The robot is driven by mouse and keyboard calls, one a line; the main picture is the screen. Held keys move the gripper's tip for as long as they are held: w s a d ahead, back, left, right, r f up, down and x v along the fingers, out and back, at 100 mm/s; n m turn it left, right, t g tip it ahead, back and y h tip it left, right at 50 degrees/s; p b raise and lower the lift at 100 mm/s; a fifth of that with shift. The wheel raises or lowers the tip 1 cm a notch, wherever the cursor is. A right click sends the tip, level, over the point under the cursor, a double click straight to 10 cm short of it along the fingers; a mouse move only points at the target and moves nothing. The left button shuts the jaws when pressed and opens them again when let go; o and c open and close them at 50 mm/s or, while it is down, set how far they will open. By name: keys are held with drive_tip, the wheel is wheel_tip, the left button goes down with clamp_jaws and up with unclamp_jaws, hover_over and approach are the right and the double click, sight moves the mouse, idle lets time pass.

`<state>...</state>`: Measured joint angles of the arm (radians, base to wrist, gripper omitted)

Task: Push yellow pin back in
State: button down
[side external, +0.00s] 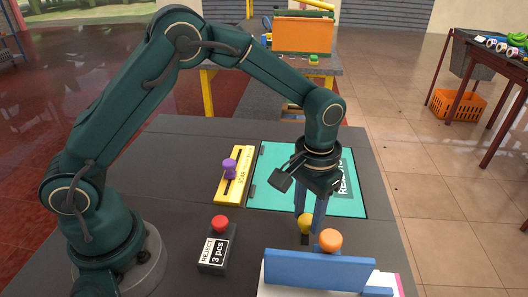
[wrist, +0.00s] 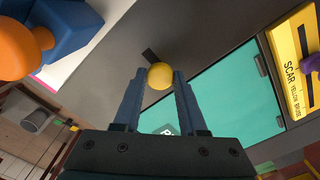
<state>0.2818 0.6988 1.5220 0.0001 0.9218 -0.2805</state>
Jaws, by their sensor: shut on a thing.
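The yellow pin (side external: 306,222) shows as a round yellow knob, with a short dark piece just below it, behind the blue panel in the side view. In the wrist view the yellow knob (wrist: 160,76) sits between the tips of my two blue fingers. My gripper (side external: 304,214) points down and is shut on the yellow pin; in the wrist view its fingers (wrist: 161,84) flank the knob. A dark strip shows just beyond the knob in the wrist view. How deep the pin sits cannot be told.
A blue panel (side external: 320,270) with an orange knob (side external: 330,239) stands close in front of my gripper. A teal panel (side external: 280,180) lies behind. A yellow slider plate (side external: 233,187) with a purple knob (side external: 230,167) and a red-button reject box (side external: 217,251) are to the left.

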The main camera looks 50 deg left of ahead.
sight(307, 216)
drive_tip(key=shift+w+a, duration=0.6)
drive_tip(key=shift+c, duration=2.2)
unclamp_jaws()
drive_tip(key=shift+r, duration=2.65)
